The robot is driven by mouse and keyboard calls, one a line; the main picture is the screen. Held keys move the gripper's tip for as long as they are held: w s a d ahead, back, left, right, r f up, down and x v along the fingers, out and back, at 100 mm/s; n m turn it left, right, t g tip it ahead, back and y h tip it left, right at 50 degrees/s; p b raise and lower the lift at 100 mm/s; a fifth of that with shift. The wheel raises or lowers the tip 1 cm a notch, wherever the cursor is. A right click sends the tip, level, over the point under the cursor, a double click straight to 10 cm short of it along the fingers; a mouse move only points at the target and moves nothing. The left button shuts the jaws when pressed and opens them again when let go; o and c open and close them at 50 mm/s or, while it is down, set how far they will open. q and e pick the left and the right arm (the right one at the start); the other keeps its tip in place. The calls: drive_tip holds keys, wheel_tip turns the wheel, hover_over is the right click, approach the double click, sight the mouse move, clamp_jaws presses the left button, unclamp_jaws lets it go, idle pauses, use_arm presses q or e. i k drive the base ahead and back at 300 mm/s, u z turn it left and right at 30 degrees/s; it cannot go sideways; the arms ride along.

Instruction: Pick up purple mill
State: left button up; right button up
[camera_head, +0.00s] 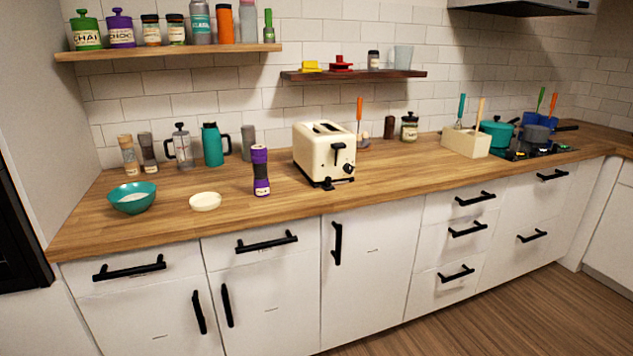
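The purple mill (260,171) stands upright on the wooden counter, left of the toaster and near the counter's front half. It has a purple top and base with a dark middle. Nothing touches it or hides it. Neither of my grippers shows in the head view.
A cream toaster (318,156) stands just right of the mill. A white dish (205,202) and a teal bowl (132,197) sit to its left. Behind are a grey cup (248,142), a teal jug (213,145) and a French press (181,147). The counter (232,207) is bare around the mill's front.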

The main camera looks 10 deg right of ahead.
sight(261, 185)
drive_tip(key=z, duration=0.25)
drive_tip(key=k, duration=0.1)
drive_tip(key=u, duration=1.1)
drive_tip(key=i, duration=2.15)
drive_tip(key=z, duration=1.05)
